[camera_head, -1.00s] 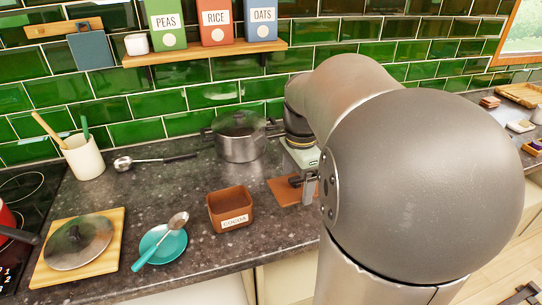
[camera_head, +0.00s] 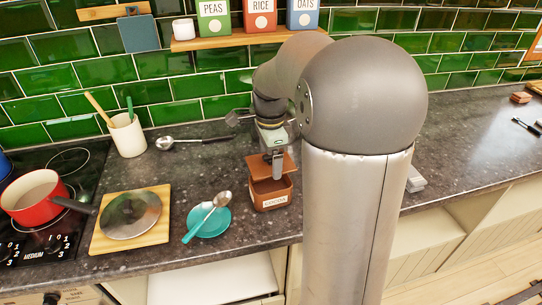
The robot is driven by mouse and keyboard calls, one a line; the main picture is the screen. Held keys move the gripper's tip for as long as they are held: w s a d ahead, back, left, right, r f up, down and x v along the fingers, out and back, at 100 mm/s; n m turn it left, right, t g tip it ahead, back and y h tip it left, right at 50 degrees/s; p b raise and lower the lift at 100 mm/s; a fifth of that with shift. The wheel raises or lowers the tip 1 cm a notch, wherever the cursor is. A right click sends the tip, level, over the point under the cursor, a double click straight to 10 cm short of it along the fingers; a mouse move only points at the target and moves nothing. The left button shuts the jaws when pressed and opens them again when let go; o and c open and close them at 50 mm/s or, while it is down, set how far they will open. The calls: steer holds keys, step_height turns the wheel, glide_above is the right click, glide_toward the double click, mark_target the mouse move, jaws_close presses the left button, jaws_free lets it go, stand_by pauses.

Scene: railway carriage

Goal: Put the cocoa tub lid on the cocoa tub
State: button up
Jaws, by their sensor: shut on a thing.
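The cocoa tub (camera_head: 271,195) is a small brown open box with a COCOA label, standing on the dark counter. My gripper (camera_head: 277,166) is shut on the brown square cocoa tub lid (camera_head: 260,165). It holds the lid over the back part of the tub, tilted, with the front of the opening still showing below. Whether the lid touches the tub's rim I cannot tell. My arm hides part of the counter to the right.
A ladle (camera_head: 190,143) and a cream utensil pot (camera_head: 126,137) are behind. A red saucepan (camera_head: 35,200) sits on the hob.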

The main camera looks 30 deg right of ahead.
steer(key=shift+f+b, duration=1.65)
steer(key=shift+f, duration=0.65)
steer(key=shift+f+b, duration=0.45)
steer(key=shift+f, duration=0.25)
steer(key=o, duration=0.9)
steer(key=shift+r, duration=0.1)
step_height(320, 180, up, 17)
steer(key=shift+r, duration=0.15)
steer(key=shift+a, duration=0.1)
